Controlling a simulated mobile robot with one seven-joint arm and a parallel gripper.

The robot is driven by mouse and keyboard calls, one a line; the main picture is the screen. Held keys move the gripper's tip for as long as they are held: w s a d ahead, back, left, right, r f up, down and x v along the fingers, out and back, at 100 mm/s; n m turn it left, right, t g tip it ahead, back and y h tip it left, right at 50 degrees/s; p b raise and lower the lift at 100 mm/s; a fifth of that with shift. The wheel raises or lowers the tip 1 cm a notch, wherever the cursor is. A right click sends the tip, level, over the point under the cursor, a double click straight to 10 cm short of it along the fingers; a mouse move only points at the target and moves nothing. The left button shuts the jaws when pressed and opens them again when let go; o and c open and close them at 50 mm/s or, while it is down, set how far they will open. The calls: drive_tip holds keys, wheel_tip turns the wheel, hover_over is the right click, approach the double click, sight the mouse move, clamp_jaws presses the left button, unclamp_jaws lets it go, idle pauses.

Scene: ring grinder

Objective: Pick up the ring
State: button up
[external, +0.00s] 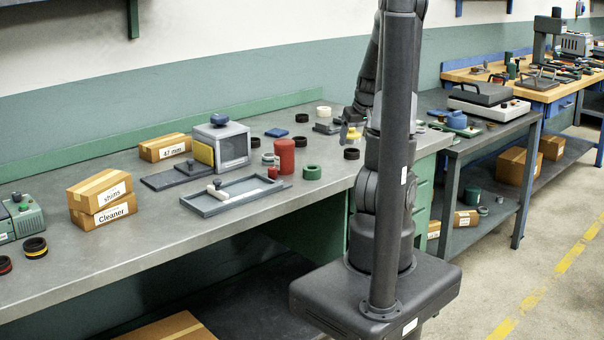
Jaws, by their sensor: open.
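Several rings lie on the grey workbench (120,235), and I cannot tell which one the task means. A green ring (312,172) lies near the front edge, right of a red cylinder (285,156). A black ring (351,154) lies close to my arm. Other rings are a pale one (323,112), black ones (302,118) at the back, and a black one with a yellow band (35,247) at the far left. My gripper (350,138) is small and partly hidden by my arm. It is open, above the bench near the black ring, with no ring seen in it.
A grey tray (235,196), a boxy grey machine (221,147) and cardboard boxes (100,198) stand on the bench. A second bench (480,128) with a flat black-and-white device (488,103) is at the right. The floor at the right is clear.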

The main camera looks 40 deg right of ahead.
sight(352, 154)
drive_tip(key=shift+w+d+x, duration=0.15)
drive_tip(key=shift+x, duration=1.25)
drive_tip(key=shift+w+d+x, duration=0.1)
drive_tip(key=shift+x, duration=1.3)
drive_tip(key=shift+r, duration=0.15)
drive_tip(key=shift+c, duration=0.2)
drive_tip(key=c, duration=1.1)
